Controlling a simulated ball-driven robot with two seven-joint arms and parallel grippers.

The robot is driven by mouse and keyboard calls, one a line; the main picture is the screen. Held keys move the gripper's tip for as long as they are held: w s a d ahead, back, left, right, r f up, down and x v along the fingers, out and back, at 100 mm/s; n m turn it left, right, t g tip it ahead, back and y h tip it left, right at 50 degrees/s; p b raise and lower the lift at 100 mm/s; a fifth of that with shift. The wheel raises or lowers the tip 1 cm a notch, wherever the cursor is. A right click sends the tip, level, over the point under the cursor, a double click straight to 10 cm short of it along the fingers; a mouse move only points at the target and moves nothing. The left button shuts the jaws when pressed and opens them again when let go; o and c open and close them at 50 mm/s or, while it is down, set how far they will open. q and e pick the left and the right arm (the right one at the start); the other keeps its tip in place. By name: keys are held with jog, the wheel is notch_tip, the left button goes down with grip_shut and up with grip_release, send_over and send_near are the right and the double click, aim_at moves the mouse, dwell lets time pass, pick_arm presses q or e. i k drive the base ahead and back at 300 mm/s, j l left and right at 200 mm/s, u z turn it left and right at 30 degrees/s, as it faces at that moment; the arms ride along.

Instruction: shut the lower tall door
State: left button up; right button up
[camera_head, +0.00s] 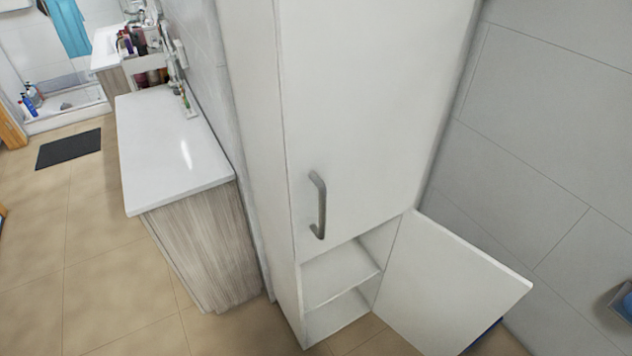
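The lower door (447,285) of the tall white cabinet stands wide open. It is hinged on the cabinet's right side and swung out to the right. Behind it the lower compartment shows a white shelf (338,272) with nothing on it. The upper door (370,110) is closed and has a grey bar handle (318,205). I see no handle on the side of the lower door facing me. Neither of my grippers is in view.
A white-topped wooden counter (170,145) stands left of the cabinet. A grey tiled wall (555,130) runs along the right. Tan floor (40,255) is open at the left, with a dark mat (69,149). A metal fixture (618,303) shows at the right edge.

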aim_at(440, 291)
jog(key=k+l+u, duration=0.1)
jog(key=l, duration=0.35)
jog(key=k+l, duration=0.3)
jog(key=l, duration=0.15)
jog(key=k+l+u, duration=0.15)
jog(key=l, duration=0.3)
jog(key=k, duration=0.1)
